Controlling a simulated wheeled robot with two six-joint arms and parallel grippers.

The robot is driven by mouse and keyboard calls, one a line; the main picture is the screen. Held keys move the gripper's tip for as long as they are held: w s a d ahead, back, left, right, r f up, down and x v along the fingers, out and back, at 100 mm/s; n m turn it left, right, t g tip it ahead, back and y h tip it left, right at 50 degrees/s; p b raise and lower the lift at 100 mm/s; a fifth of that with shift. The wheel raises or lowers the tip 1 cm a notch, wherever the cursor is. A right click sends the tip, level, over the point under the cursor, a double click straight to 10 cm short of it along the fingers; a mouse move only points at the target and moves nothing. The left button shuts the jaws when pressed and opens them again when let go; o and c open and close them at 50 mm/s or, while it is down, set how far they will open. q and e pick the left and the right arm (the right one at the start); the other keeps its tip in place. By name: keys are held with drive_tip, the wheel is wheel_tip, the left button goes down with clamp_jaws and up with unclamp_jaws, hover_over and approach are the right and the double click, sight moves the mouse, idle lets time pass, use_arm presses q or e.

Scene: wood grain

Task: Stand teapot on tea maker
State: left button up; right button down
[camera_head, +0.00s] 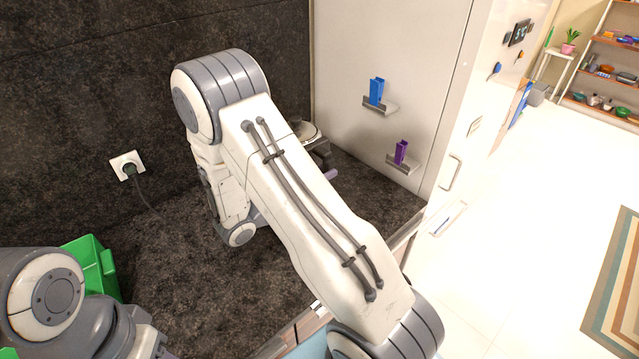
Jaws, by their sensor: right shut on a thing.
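A rounded pale metallic thing, probably the teapot (305,131), shows just past the right edge of my right forearm, near the back corner of the dark counter. A dark block (319,149) and a small purple part (331,174) show just below it. I cannot tell whether these belong to the tea maker, which I cannot otherwise make out. My right arm crosses the middle of the view and hides my right gripper's fingers. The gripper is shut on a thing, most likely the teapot. My left arm shows at the lower left, its gripper out of view.
A green bin (97,266) stands at the left of the dark counter (180,270). A wall socket (128,166) has a plug and cord. A white cabinet side with blue (376,91) and purple (401,151) holders bounds the counter at right. Open floor lies farther right.

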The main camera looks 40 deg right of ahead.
drive_tip(key=f, duration=0.1)
drive_tip(key=f+p, duration=0.1)
drive_tip(key=f, duration=0.2)
drive_tip(key=shift+w+a+f+p, duration=0.1)
drive_tip(key=shift+w+f+p, duration=0.05)
drive_tip(key=shift+w+p, duration=0.25)
drive_tip(key=c, duration=0.7)
unclamp_jaws()
drive_tip(key=shift+s+f, duration=0.1)
